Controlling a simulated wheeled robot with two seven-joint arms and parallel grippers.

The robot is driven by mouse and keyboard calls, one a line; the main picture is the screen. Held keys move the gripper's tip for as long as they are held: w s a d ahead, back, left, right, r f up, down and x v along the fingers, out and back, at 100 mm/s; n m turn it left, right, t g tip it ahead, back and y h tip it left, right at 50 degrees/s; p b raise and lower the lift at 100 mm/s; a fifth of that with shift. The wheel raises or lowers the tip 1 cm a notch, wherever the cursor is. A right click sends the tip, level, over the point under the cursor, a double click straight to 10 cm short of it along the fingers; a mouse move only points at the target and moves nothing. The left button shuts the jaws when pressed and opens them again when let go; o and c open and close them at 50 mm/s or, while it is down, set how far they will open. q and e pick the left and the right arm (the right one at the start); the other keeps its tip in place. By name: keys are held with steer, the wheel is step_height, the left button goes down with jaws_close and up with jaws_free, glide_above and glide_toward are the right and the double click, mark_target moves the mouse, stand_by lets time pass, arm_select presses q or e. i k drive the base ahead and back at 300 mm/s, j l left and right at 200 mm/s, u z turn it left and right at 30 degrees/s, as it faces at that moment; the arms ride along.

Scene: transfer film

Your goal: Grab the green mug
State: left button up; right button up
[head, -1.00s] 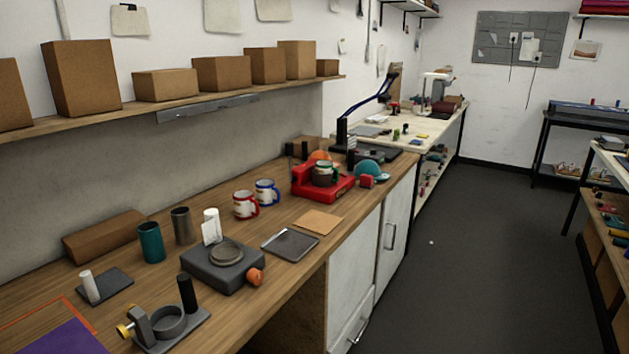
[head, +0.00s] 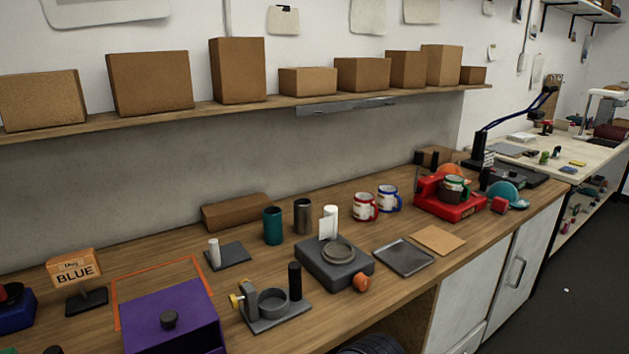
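A mug with green on it (head: 454,187) sits in the red machine (head: 447,208) toward the right end of the wooden workbench. It is small in the head view and the machine partly hides it. Two white mugs stand on the bench to its left, one with a red handle and band (head: 365,207) and one with blue (head: 389,199). A teal tumbler (head: 272,226) stands further left. Neither of my grippers is in view.
A grey device (head: 334,264) and a dark flat tray (head: 404,257) lie along the bench's middle. A purple box (head: 172,318) and a sign reading BLUE (head: 75,268) are at left. A shelf of cardboard boxes (head: 238,70) hangs above. Floor at right is clear.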

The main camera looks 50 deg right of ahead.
mark_target(451, 182)
steer(key=l+u, duration=0.3)
steer(key=k+l+u, duration=0.2)
steer(key=l+u, duration=0.15)
steer(key=l, duration=0.15)
steer(key=k+l+u, duration=0.15)
steer(key=l+u, duration=0.15)
steer(key=k+l+u, duration=0.3)
steer(key=k+l, duration=0.3)
steer(key=l, duration=0.2)
steer(key=k+l, duration=0.3)
steer(key=l, duration=0.15)
steer(key=k+l, duration=0.3)
steer(key=l, duration=0.2)
steer(key=k+l, duration=0.35)
steer(key=l, duration=0.15)
steer(key=k+l, duration=0.3)
steer(key=l, duration=0.2)
steer(key=k+l, duration=0.3)
steer(key=l, duration=0.15)
steer(key=k+l, duration=0.3)
steer(key=l, duration=0.2)
